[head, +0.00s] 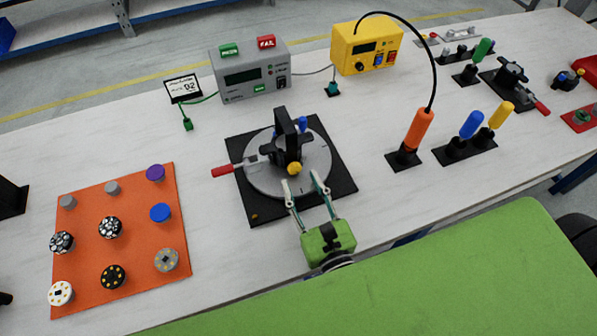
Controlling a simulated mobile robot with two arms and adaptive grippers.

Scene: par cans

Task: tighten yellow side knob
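The yellow side knob (294,169) is a small round knob on the near side of a black clamp fixture (281,150). The fixture stands on a grey round turntable (262,182) set on a black square base plate (345,188). A blue knob (302,124) shows on its far side and a red-handled lever (223,171) sticks out to the left. My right gripper (301,180) has its fingers spread, with the tips just on the near side of the yellow knob. I see nothing between the fingers, and contact with the knob cannot be told. My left gripper is not in view.
An orange mat (84,211) with several round parts lies left. A grey tester (251,75) and a yellow box (366,49) stand behind. An orange-handled tool (417,130) with a looping black cable stands right, beside blue (471,125) and yellow (500,116) drivers.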

